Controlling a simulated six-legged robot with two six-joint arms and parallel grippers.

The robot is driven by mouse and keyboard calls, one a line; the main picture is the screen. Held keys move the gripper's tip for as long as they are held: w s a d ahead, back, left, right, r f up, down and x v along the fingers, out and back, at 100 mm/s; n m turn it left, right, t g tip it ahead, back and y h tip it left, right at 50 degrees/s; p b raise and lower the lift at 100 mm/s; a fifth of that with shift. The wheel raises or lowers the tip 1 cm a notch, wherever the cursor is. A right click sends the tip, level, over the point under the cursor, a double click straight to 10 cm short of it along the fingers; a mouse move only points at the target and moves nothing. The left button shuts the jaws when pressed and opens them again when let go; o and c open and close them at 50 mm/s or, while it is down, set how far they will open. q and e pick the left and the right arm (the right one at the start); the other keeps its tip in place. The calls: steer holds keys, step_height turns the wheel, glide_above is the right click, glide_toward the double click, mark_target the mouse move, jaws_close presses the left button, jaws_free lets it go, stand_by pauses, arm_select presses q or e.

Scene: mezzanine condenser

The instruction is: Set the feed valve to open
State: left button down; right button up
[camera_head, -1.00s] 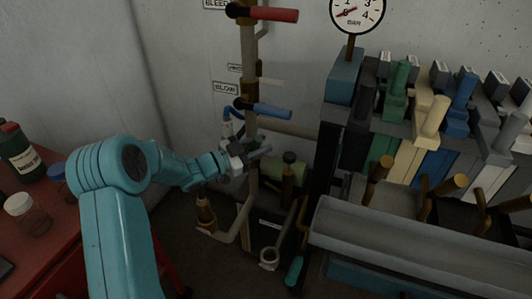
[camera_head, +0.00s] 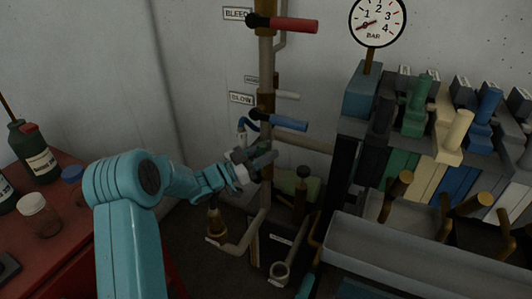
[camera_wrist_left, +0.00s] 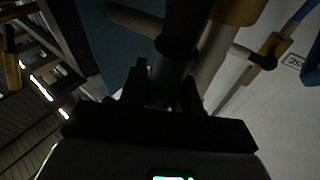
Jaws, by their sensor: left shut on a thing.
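My left gripper (camera_head: 256,161) reaches the vertical pipe (camera_head: 266,75) below the blue lever (camera_head: 280,122). In the left wrist view its dark fingers are shut around a dark, faintly greenish bar-like handle (camera_wrist_left: 170,80), which I take to be the feed valve's handle. Its lower end is hidden between the fingers, and no feed label is readable. The blue lever points right beside a label that seems to read BLOW. Higher up, a red lever (camera_head: 290,25) points right beside the BLEED label (camera_head: 237,14). My right gripper is not in view.
A red bench (camera_head: 70,220) with bottles and jars stands at the left. A round BAR gauge (camera_head: 378,20) is at the top right. A bank of coloured levers (camera_head: 440,130) stands at the right, behind a grey trough (camera_head: 400,250). Pipes crowd the space around the gripper.

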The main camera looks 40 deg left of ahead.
arm_select(q)
steer(key=c, duration=0.9)
jaws_free()
steer(key=shift+r, duration=0.1)
